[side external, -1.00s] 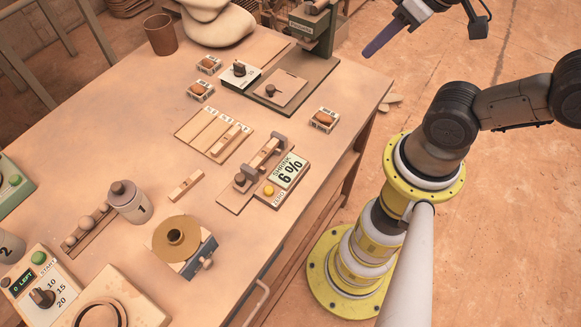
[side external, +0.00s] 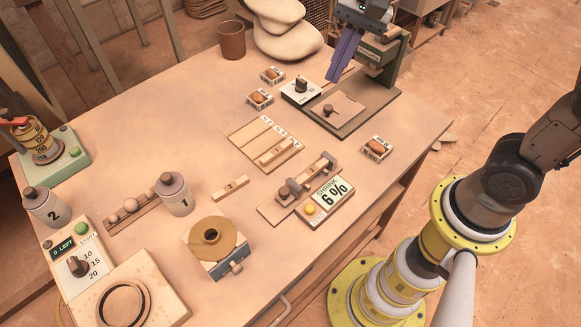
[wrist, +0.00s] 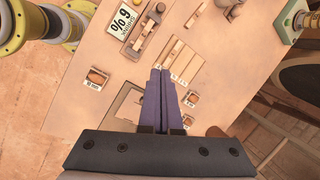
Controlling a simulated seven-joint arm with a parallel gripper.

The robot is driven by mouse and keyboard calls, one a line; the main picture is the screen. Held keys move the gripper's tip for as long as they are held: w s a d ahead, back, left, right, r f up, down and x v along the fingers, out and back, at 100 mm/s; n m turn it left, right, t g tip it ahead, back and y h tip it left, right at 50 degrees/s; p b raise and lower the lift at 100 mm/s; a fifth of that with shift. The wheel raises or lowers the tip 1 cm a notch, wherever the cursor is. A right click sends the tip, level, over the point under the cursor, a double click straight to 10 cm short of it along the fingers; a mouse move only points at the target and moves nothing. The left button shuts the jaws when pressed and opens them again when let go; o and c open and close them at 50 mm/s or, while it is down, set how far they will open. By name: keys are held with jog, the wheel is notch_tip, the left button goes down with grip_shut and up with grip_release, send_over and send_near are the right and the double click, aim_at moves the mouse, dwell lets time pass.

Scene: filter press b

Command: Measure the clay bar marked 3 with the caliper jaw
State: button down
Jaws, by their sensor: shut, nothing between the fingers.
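My gripper (side external: 337,78) is high over the back right of the table, its long purple fingers together with nothing between them. The fingers also show in the wrist view (wrist: 160,72). The caliper (side external: 289,190) has grey jaws and a display (side external: 332,190) reading "SHRINK 6%". A pale clay bar (side external: 309,177) appears to lie between its jaws. A slotted board (side external: 249,133) behind and left of it holds another bar (side external: 276,152). A third bar (side external: 231,187) lies loose on the table. I cannot read the bars' marks.
A dial box (side external: 302,91), a plate with a knob (side external: 344,113) and a green stand (side external: 378,52) are near my gripper. Small boxes (side external: 376,149) lie around. Jars (side external: 174,194) and a round-topped device (side external: 213,238) stand toward the front. Bare table surrounds the loose bar.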

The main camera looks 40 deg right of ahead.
jog(key=w+a+f+m+g, duration=0.1)
jog(key=w+a+f+g, duration=0.15)
jog(key=f, duration=0.25)
send_near(290, 179)
jog(key=shift+g, duration=0.35)
jog(key=f, duration=0.6)
jog(key=shift+w+d+f, duration=0.2)
jog(key=shift+w+d, duration=0.15)
jog(key=shift+s+a, duration=0.3)
jog(key=shift+a, duration=0.25)
jog(key=shift+s+a, duration=0.25)
jog(key=shift+a, duration=0.3)
jog(key=shift+s+a, duration=0.25)
jog(key=shift+a, duration=0.4)
